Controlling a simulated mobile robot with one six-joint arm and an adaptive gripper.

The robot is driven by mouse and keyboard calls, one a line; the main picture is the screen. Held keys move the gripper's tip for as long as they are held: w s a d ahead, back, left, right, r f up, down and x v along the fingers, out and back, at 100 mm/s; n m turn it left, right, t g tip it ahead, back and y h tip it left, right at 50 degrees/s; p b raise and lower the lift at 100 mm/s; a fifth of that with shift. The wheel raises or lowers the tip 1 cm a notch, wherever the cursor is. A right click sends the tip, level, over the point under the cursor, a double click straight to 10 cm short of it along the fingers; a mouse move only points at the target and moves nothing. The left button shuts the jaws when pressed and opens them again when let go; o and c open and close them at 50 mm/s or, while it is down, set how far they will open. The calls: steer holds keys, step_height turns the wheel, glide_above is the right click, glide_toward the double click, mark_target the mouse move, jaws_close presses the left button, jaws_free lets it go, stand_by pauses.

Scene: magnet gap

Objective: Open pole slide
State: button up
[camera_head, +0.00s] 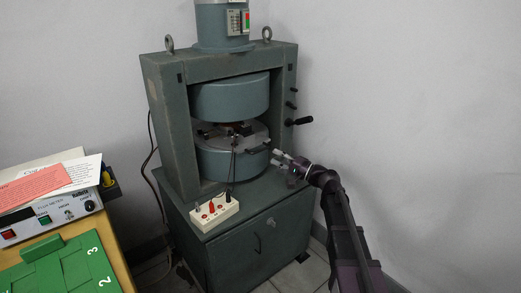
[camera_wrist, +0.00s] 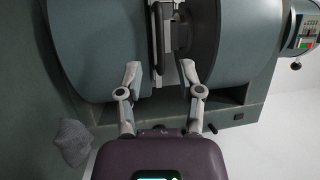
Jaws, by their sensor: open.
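The magnet has an upper round pole (camera_head: 232,97) and a lower round pole (camera_head: 232,165), with a gap between them. The pole slide shows as a flat grey plate on the lower pole, with a dark bar (camera_head: 258,149) at its right front edge. In the wrist view a dark bar (camera_wrist: 157,40) and a pale strip lie in the gap between the two drums. My gripper (camera_head: 277,158) is at the right front of the lower pole. In the wrist view my gripper (camera_wrist: 161,76) is open, its fingers apart on both sides of the gap, with nothing held.
A white box (camera_head: 214,211) with coloured terminals and leads stands on the cabinet ledge in front of the magnet. Dark levers (camera_head: 300,121) stick out of the frame's right side. A flux meter (camera_head: 50,222) with papers and a green tray (camera_head: 62,268) are at left.

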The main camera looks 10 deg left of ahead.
mark_target(260, 150)
steer(key=shift+p+x, duration=0.45)
steer(key=shift+x, duration=2.9)
jaws_close()
